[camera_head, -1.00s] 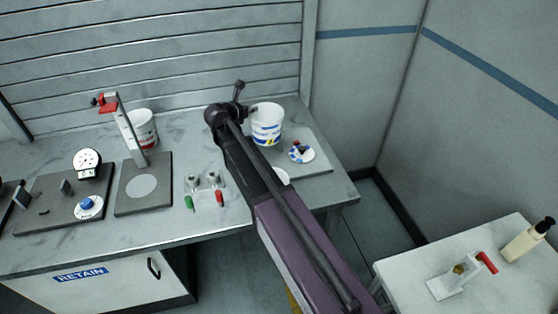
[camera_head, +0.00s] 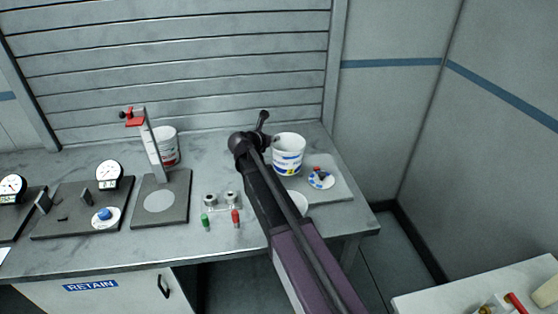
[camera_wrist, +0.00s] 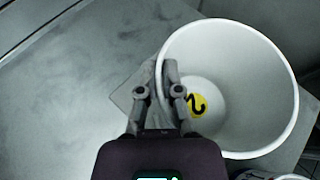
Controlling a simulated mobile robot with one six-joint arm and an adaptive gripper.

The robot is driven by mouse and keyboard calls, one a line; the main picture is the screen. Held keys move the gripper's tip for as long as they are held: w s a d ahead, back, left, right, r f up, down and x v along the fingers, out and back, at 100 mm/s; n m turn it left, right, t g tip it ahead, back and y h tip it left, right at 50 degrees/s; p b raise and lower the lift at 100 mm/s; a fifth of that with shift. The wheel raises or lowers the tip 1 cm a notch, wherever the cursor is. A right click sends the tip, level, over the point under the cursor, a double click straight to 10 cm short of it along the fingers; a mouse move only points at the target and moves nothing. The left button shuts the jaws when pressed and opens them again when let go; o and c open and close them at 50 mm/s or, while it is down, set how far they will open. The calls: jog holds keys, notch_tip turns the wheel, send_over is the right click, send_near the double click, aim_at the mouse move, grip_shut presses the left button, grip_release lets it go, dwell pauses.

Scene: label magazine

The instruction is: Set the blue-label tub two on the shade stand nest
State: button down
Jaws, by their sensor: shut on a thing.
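The blue-label tub (camera_head: 288,158) is a white open tub with blue and yellow label marks, upright at the right end of the bench in the head view. In the wrist view the tub (camera_wrist: 262,75) is seen from above, with a yellow disc marked 2 on its inside bottom. My gripper (camera_wrist: 168,76) is shut on its left wall at the rim. I cannot tell whether the tub's base touches the grey board (camera_head: 343,192) below. No stand is labelled as the shade stand; a small blue-and-white round piece (camera_head: 321,180) sits on that board beside the tub.
A plate with a pale circle (camera_head: 159,201) and a red-topped post (camera_head: 152,148) stands left, with a red-label tub (camera_head: 166,152) behind. Gauges (camera_head: 109,174) are farther left. Green and red pieces (camera_head: 236,217) lie near the front edge. A side table (camera_head: 440,298) is at lower right.

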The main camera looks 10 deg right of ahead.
aim_at(274, 144)
jog(key=shift+f+b, duration=1.35)
jog(key=shift+f, duration=0.4)
notch_tip(274, 144, down, 4)
jog(key=b, duration=0.3)
jog(key=shift+r+b, duration=0.15)
jog(key=shift+b, duration=0.2)
jog(key=c, duration=0.8)
grip_release()
